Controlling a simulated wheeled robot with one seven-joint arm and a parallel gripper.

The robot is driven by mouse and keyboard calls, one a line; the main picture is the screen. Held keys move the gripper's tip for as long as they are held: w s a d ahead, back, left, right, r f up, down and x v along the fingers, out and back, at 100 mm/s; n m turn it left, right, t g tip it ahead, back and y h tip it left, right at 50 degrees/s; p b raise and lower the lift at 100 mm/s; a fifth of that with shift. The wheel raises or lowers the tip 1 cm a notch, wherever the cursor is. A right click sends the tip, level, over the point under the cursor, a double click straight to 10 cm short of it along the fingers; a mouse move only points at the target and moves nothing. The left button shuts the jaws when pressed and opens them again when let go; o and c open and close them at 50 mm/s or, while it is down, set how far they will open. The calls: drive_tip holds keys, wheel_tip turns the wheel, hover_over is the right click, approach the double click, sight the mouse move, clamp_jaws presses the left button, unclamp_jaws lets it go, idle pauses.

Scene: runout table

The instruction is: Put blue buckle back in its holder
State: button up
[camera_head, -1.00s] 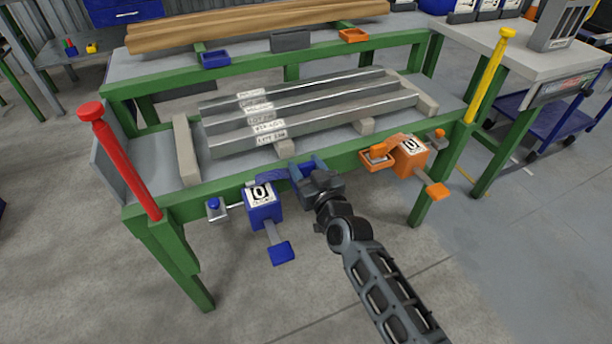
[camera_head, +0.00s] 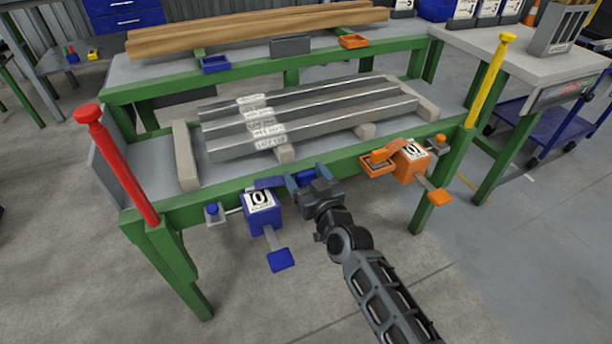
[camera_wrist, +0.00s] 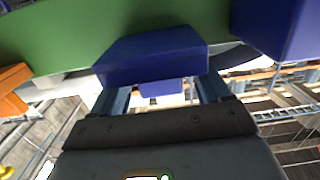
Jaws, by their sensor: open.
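My gripper (camera_head: 307,179) is at the table's front rail, just right of the blue box with the "0" label (camera_head: 260,205). Its two fingers are spread apart. A small blue piece (camera_head: 307,175) shows between and beyond them, against the green rail. In the wrist view a blue block (camera_wrist: 150,55) lies just past the open fingertips (camera_wrist: 160,92), with a smaller blue part (camera_wrist: 160,88) below it. I cannot tell which of these is the buckle and which is its holder. The gripper hides part of that spot.
The orange box (camera_head: 411,160) and orange tray (camera_head: 377,165) are to the right on the same rail. Grey metal bars (camera_head: 320,118) lie on the table. A red post (camera_head: 125,165) and a yellow post (camera_head: 490,80) stand at its ends. The floor in front is clear.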

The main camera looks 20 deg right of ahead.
drive_tip(key=shift+r, duration=0.2)
drive_tip(key=s+p, duration=0.1)
drive_tip(key=s, duration=1.1)
drive_tip(key=shift+r, duration=0.25)
drive_tip(key=s+r+g, duration=0.1)
drive_tip(key=s, duration=2.3)
drive_tip(key=s+r+g, duration=0.1)
drive_tip(key=s+r, duration=1)
drive_tip(key=s, duration=0.3)
drive_tip(key=shift+r+g, duration=0.3)
drive_tip(key=shift+r, duration=0.1)
